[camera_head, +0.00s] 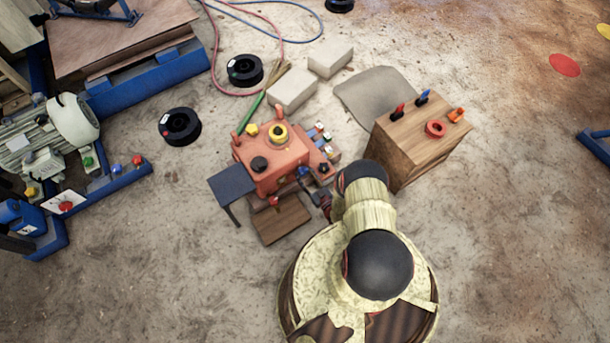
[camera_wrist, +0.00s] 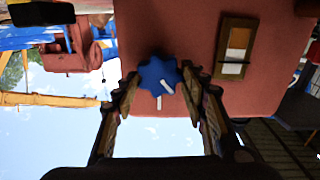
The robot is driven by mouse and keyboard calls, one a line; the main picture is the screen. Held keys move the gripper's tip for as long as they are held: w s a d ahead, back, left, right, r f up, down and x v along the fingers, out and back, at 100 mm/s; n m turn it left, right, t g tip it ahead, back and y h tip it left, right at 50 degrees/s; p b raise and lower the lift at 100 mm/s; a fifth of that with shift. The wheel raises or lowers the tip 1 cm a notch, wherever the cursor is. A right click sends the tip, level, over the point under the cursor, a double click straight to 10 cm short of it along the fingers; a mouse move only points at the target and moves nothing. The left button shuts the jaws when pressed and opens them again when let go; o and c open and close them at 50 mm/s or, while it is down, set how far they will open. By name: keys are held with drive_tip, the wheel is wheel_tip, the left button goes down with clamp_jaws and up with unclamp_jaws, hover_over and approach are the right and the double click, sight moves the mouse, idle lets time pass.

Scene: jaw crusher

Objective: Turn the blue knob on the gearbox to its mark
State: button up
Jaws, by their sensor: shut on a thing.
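The red gearbox (camera_head: 272,165) stands left of my arm in the head view. Its red face (camera_wrist: 195,25) fills the middle of the wrist view. The blue knob (camera_wrist: 152,72) is lobed and carries a white pointer line, tilted down and to the right. A short white mark (camera_wrist: 159,102) is on the face just below the knob, and the pointer lies a little right of it, not in line. My gripper (camera_wrist: 160,82) is shut on the knob, one finger on each side. In the head view my gripper (camera_head: 320,198) is small and partly hidden by my arm.
A wooden box (camera_head: 395,165) with red, blue and orange items on top stands close right of my arm. A dark small table (camera_head: 230,184) and a wooden board (camera_head: 282,222) are beside the gearbox. Pale blocks (camera_head: 292,90) and black spools (camera_head: 180,127) lie behind and left.

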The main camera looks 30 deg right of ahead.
drive_tip(key=shift+m, duration=0.3)
drive_tip(key=m, duration=0.3)
drive_tip(key=shift+d+m, duration=0.1)
drive_tip(key=shift+m, duration=1.9)
drive_tip(key=o, duration=1)
drive_tip(key=shift+o, duration=0.7)
drive_tip(key=shift+r, duration=4.95)
